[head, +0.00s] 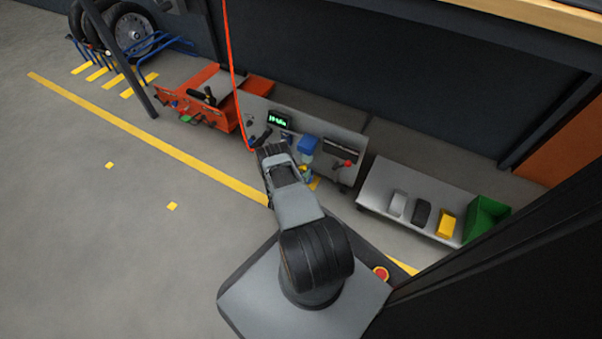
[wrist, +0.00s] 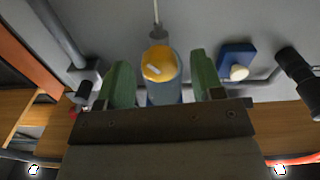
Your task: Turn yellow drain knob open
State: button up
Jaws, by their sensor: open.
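The yellow drain knob (wrist: 158,63) is round with a pale mark across its face, slanted in the wrist view. It sits at the end of a translucent blue-grey bowl (wrist: 168,93). My gripper (wrist: 160,72) is open, with one green finger on each side of the knob in the picture. A gap shows on both sides, and I cannot tell how far the fingertips are from it in depth. In the head view a blue-topped filter unit (head: 307,146) stands on the grey panel, with a small yellow spot below it. My gripper's fingertips cannot be made out there.
Near the knob in the wrist view are a blue block with a white button (wrist: 239,71), a black cylinder (wrist: 298,73) and grey pipes. The head view shows a red-tipped lever (head: 347,163), a lit display (head: 279,121), an orange cart (head: 205,92) and a green bin (head: 486,217).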

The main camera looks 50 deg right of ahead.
jog(key=shift+d, duration=0.1)
jog(key=shift+c, duration=0.2)
jog(key=c, duration=0.9)
jog(key=shift+n, duration=2.2)
jog(key=o, duration=0.9)
jog(key=shift+o, duration=0.2)
jog(key=p+v, duration=0.4)
jog(key=v, duration=1)
jog(key=shift+d, duration=0.1)
